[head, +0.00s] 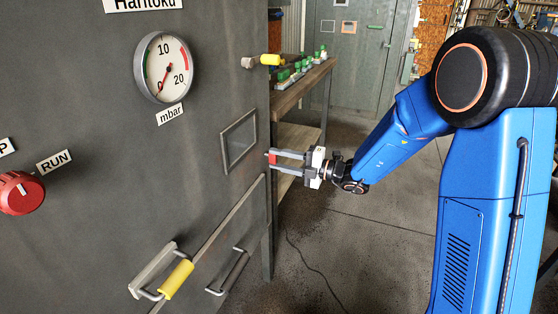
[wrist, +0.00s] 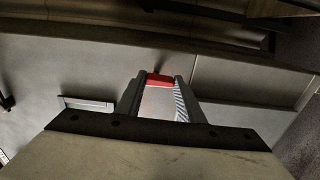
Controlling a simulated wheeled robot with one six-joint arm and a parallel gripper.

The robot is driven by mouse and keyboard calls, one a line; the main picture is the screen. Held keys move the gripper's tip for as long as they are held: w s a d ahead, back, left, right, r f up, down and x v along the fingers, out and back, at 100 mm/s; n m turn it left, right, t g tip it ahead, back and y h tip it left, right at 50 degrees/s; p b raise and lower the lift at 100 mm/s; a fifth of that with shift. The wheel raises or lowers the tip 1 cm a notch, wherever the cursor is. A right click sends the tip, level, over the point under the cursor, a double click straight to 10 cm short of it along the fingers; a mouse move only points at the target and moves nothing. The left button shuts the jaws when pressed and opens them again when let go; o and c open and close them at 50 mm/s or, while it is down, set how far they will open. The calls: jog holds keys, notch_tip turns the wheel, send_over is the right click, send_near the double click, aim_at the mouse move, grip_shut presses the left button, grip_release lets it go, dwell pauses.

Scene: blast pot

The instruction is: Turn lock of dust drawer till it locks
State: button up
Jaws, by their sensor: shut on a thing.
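A small red piece, seemingly the lock (head: 272,158), sits at the right side of the dark grey cabinet, beside a framed window. It also shows in the wrist view as a red block (wrist: 160,79) between the fingertips. My gripper (head: 274,158) reaches in from the right, its two fingers around the red piece and shut on it. The wrist view shows my gripper (wrist: 161,84) with one finger on either side of the block. I cannot tell how far the lock is turned. A panel, likely the dust drawer (head: 247,222), lies below a slanting seam.
A handle with a yellow grip (head: 175,279) and a plain handle (head: 236,270) stick out low on the cabinet. A pressure gauge (head: 165,68) and red knob (head: 20,192) are on its front. A workbench (head: 310,85) stands behind; floor to the right is partly clear.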

jog(key=o, duration=1.1)
jog(key=shift+c, duration=0.2)
jog(key=v, duration=1.7)
jog(key=shift+d, duration=0.2)
